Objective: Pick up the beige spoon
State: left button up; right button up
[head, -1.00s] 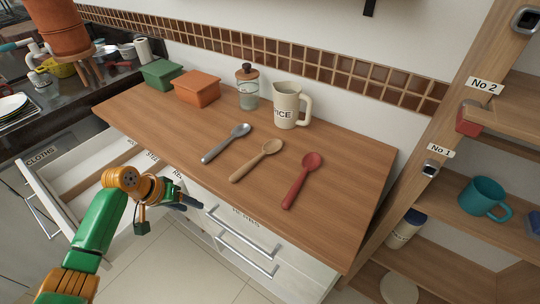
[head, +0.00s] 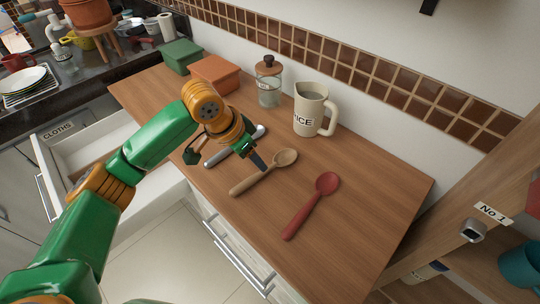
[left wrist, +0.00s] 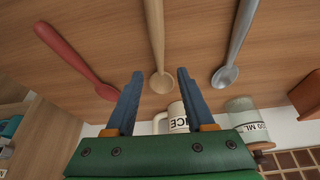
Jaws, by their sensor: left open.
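The beige spoon (head: 262,173) lies on the wooden counter between a grey spoon (head: 220,158) and a red spoon (head: 313,204). My left gripper (head: 257,163) is above the counter close to the beige spoon, and its arm partly covers the grey spoon. In the left wrist view the open, empty left gripper (left wrist: 155,100) has blue fingers apart, with the bowl of the beige spoon (left wrist: 160,82) showing between them. The grey spoon (left wrist: 233,50) and red spoon (left wrist: 75,60) lie to either side. My right gripper is not in view.
A cream pitcher (head: 310,112), a glass jar (head: 268,88), an orange box (head: 215,75) and a green box (head: 182,54) stand along the back of the counter (head: 370,185). An open drawer (head: 70,165) is at the left. Shelving is at the right.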

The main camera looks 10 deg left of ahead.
aim_at(261, 173)
pick_arm(q)
jog(key=x, duration=0.3)
jog(key=p+x, duration=0.1)
jog(key=x, duration=0.1)
jog(key=shift+s+d+f, duration=0.1)
jog(key=shift+d+f, duration=0.05)
jog(key=shift+f, duration=0.3)
jog(key=shift+w+d+f, duration=0.15)
jog(key=shift+w+f, duration=0.15)
jog(key=shift+w, duration=0.05)
jog(key=shift+s, duration=0.1)
grip_shut()
